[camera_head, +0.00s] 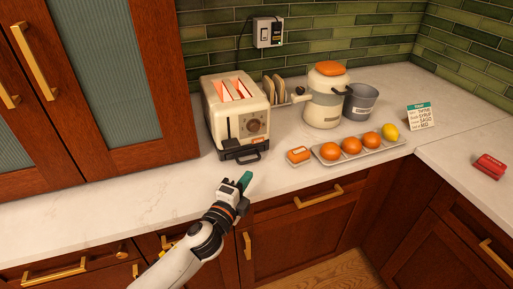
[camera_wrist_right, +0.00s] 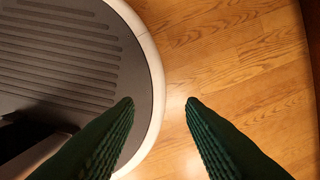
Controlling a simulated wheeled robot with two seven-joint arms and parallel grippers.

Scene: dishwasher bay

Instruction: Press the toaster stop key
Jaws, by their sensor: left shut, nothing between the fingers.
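Small controls sit near the dial; I cannot tell which one is the stop key. My left gripper (camera_head: 246,180) is shut and empty. It is over the counter's front edge, in front of the toaster and apart from it. My right gripper (camera_wrist_right: 158,103) shows only in the right wrist view, open and empty above the floor.
A toast rack (camera_head: 275,90), a cream jar with an orange lid (camera_head: 322,108) and a grey pot (camera_head: 361,104) stand right of the toaster. The counter left of the toaster is clear.

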